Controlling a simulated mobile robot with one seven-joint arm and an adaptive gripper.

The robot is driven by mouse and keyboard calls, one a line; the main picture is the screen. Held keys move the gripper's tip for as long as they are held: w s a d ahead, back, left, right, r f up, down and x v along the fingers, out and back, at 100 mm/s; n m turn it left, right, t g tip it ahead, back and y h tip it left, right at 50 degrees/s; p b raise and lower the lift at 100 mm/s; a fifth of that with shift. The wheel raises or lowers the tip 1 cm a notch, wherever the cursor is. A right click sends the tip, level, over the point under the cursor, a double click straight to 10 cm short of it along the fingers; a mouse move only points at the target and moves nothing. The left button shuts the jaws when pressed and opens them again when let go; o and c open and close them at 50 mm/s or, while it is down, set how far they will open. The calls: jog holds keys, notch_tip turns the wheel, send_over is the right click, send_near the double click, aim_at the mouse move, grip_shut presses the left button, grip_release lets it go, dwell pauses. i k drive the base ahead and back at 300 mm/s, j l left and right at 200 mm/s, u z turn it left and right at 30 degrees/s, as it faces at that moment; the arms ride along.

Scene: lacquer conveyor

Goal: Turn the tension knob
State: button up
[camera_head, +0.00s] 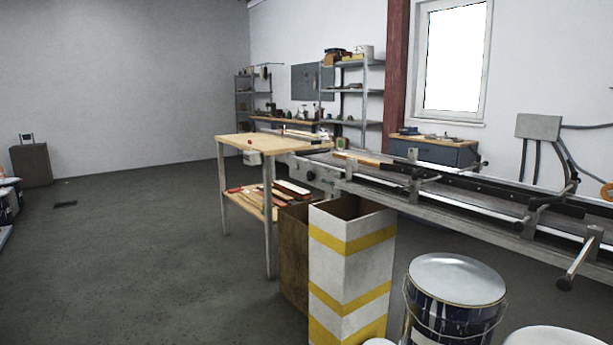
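The conveyor (480,207) runs from the table at the middle to the right edge. A small dark round knob (310,175) sits on the side of its left end. A rod with a dark round end (565,284) sticks out from its side at the lower right. I cannot tell for sure which of these is the tension knob. Both are small, and their turn position is not readable. My gripper is not in view.
A white and yellow striped bin (350,260) and a brown bin (293,255) stand below the conveyor's left end. A lidded paint bucket (455,300) stands at the lower right. A wooden table (262,147) adjoins the conveyor.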

aim_at(310, 175)
jog(key=i+j, duration=0.2)
jog(key=i, duration=0.3)
jog(key=i+j, duration=0.2)
jog(key=i, duration=0.3)
jog(key=i+j, duration=0.2)
jog(key=i, duration=0.3)
jog(key=i+j, duration=0.2)
jog(key=i, duration=0.35)
jog(key=i+j, duration=0.2)
jog(key=i, duration=0.3)
jog(key=i+j, duration=0.2)
jog(key=i, duration=0.3)
jog(key=z, duration=0.05)
